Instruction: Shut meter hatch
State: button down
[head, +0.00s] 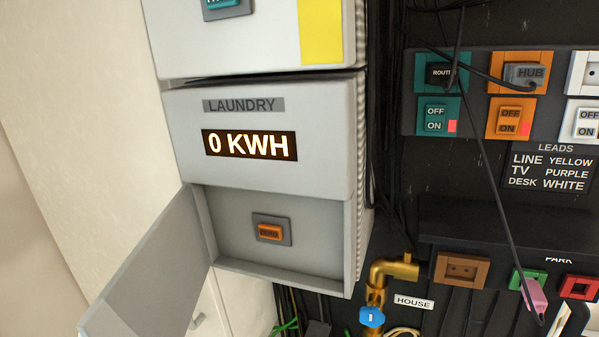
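The meter hatch (150,270) is a grey flap on the lower part of the laundry meter box (310,130). It stands open, swung out to the left from the left edge of a recess (312,238). Inside the recess is an orange switch (270,232) on a grey plate. The box carries a "LAUNDRY" label (243,105) and a lit display (249,145) reading "0 KWH". My gripper is not visible in the head view.
Another meter box (260,40) with a yellow label sits directly above. A brass pipe with a blue tap (371,316) is at the lower right, near the "HOUSE" tag (414,302). Dark cables and a panel of coloured switches (511,118) fill the right. A pale wall (80,110) is at left.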

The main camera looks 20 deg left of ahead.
aim_at(155, 292)
jog(key=z, duration=1.6)
jog(key=k, duration=1.45)
jog(key=u, duration=1.5)
jog(key=i, duration=0.9)
jog(key=u, duration=0.1)
